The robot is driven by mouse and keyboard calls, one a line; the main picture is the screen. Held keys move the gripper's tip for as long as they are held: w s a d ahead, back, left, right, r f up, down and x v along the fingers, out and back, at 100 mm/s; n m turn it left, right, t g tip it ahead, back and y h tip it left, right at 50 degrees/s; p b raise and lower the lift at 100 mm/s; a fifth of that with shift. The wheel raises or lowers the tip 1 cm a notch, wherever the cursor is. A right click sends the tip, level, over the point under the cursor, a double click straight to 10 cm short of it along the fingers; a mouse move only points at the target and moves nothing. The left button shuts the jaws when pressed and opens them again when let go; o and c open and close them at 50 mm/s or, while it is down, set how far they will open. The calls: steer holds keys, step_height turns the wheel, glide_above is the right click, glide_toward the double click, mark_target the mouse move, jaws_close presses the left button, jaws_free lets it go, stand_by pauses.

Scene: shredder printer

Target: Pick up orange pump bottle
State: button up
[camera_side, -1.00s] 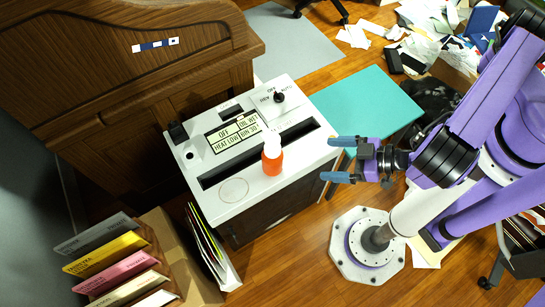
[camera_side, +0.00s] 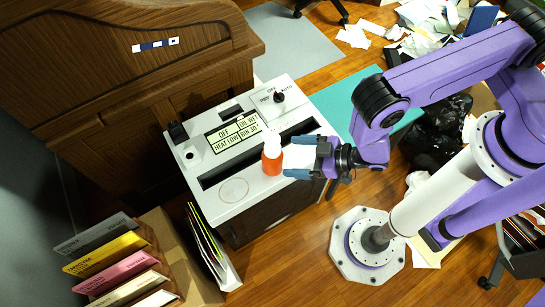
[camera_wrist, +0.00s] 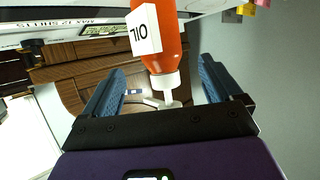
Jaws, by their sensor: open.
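The orange pump bottle (camera_side: 272,164), with a white top, stands upright on the white shredder top (camera_side: 213,206) near its right edge. My gripper (camera_side: 296,157) is just right of it, with its two blue fingers spread and pointing at the bottle. In the wrist view the bottle (camera_wrist: 172,47) appears upside down, with a white "OIL" label and its white pump head toward my gripper (camera_wrist: 158,72). It lies between the lines of the two fingers, with a gap on each side. I see no finger touching it.
The shredder has a long dark slot (camera_side: 225,170), a label panel and a black knob (camera_side: 279,97). A wooden cabinet (camera_side: 110,60) stands behind it at left. Colored folders (camera_side: 115,265) stand at lower left. The shredder top left of the bottle is clear.

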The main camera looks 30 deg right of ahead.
mark_target(282, 156)
steer(key=shift+x, duration=3.65)
steer(key=c, duration=1.3)
steer(key=shift+r, duration=0.1)
steer(key=shift+a, duration=0.1)
